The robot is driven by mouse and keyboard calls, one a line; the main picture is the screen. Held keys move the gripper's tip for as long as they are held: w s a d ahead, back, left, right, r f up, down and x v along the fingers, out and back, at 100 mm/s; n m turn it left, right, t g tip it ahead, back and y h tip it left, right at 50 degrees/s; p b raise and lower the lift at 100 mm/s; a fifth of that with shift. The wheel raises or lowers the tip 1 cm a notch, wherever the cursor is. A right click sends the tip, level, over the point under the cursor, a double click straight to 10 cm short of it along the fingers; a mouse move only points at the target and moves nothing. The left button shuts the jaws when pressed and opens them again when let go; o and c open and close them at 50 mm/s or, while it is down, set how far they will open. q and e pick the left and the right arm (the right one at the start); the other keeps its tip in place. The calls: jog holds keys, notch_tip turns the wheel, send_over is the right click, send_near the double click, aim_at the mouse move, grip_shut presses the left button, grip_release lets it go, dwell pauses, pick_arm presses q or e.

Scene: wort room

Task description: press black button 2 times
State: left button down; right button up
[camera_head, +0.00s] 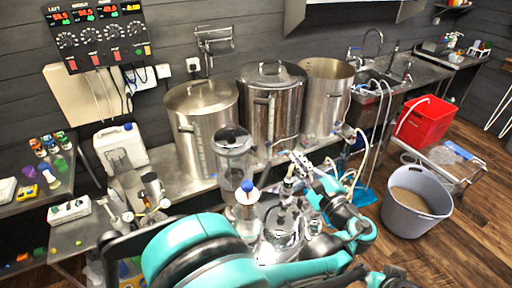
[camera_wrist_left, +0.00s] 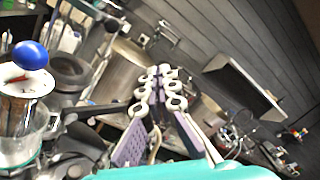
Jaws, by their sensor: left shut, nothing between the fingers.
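I cannot make out a black button for certain in either view. My left gripper (camera_head: 297,160) is in front of the steel kettles in the head view, at the end of my teal arm. In the left wrist view its pale fingers (camera_wrist_left: 161,82) are close together with nothing between them. A control panel (camera_head: 97,36) with red displays, dark knobs and small coloured buttons hangs on the wall at the upper left, well apart from the gripper. My right gripper does not show.
Steel kettles (camera_head: 203,130) stand in a row on the bench behind my arm. A clear blender-like jar (camera_head: 235,157) and a blue ball-topped device (camera_head: 247,203) stand close left of the gripper. A grey bucket (camera_head: 416,202) and a red bin (camera_head: 426,121) are at the right.

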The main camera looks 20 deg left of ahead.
aim_at(254, 148)
pick_arm(q)
jog(key=a, duration=0.8)
jog(key=shift+a+p, duration=0.3)
jog(key=shift+p, duration=0.1)
jog(key=shift+w+a, duration=0.1)
jog(key=shift+a, duration=0.05)
dwell(1.0)
jog(key=shift+a, duration=0.3)
jog(key=shift+a, duration=0.5)
dwell(0.8)
jog(key=shift+d, duration=0.1)
jog(key=shift+d+b, duration=0.3)
jog(key=shift+d, duration=0.55)
